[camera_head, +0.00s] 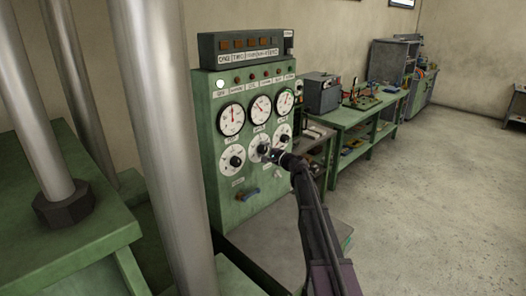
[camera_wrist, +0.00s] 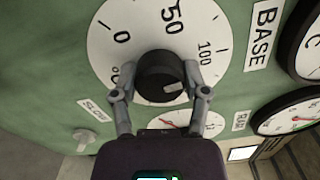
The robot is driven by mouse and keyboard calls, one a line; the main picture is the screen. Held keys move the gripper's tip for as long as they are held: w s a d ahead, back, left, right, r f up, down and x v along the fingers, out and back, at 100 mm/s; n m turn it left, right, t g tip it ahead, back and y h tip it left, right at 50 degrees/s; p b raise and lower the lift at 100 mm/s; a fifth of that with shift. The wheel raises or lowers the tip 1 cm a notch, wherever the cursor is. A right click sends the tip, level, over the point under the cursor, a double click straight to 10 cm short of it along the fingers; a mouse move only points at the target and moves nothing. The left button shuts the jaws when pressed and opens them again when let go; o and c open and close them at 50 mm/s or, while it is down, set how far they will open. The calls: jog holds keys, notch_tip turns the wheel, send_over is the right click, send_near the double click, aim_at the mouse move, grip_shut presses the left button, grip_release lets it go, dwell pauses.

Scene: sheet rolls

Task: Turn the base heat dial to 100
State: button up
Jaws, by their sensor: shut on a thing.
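The base heat dial is a round white plate (camera_wrist: 110,52) with a black knob (camera_wrist: 160,72) at its centre. The figures 0, 50 and 100 show on it, and a "BASE" label (camera_wrist: 262,35) is beside it. My gripper (camera_wrist: 160,82) is shut on the knob, one finger on each side. A pale mark on the knob lies toward the right finger, below the 100 in the wrist view; its exact reading is unclear. In the head view my gripper (camera_head: 273,156) is at the middle lower dial (camera_head: 254,148) and partly hides it.
The green panel (camera_head: 212,140) has other dials, one left of the gripped one (camera_head: 228,167), and round gauges (camera_head: 231,119) above. A small switch (camera_wrist: 84,138) is near the dial in the wrist view. A green bench (camera_head: 350,122) stands behind. The floor (camera_head: 430,190) at right is clear.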

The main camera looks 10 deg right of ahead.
jog(key=shift+m, duration=0.6)
jog(key=o, duration=1.1)
jog(key=shift+o, duration=0.2)
jog(key=v, duration=1.2)
